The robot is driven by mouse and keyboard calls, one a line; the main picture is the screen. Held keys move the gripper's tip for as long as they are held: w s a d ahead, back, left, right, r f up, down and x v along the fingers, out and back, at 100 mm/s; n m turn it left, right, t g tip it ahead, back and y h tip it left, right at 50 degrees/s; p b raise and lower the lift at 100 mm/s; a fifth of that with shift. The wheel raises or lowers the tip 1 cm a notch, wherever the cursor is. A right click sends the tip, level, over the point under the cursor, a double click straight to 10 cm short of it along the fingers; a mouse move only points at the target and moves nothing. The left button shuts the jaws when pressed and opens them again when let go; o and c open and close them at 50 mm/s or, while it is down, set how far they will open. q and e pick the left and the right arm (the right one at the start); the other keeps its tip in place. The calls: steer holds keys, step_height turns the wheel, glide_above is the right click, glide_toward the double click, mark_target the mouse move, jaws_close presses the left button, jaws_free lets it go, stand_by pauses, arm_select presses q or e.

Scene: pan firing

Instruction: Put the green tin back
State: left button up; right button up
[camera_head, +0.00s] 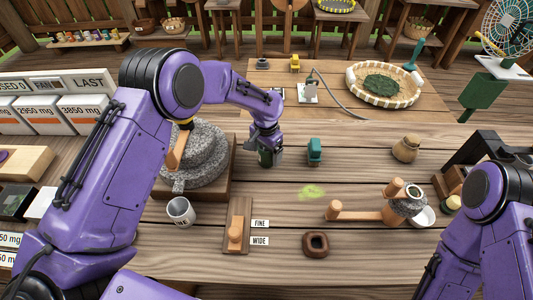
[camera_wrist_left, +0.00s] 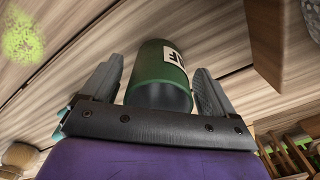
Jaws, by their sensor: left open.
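The green tin (camera_wrist_left: 160,75) is a dark green cylinder with a pale, dark-lettered label, seen in the left wrist view. In the head view the tin (camera_head: 265,159) is at the table's middle, right of the grey stone mill, and partly hidden by my left gripper. My left gripper (camera_head: 267,153) points down at it and is open, with the tin between its fingers. A gap shows on each side of the tin in the wrist view (camera_wrist_left: 157,88). My right arm is at the lower right of the head view; its gripper is not in view.
The stone mill (camera_head: 207,157) stands close left of my left gripper. A teal-topped block (camera_head: 314,151) stands to the right, with green powder (camera_head: 312,191) in front. A round basket (camera_head: 349,75) lies behind.

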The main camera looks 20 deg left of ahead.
arm_select(q)
step_height(320, 180, up, 11)
steer(key=b, duration=0.1)
steer(key=shift+r, duration=0.1)
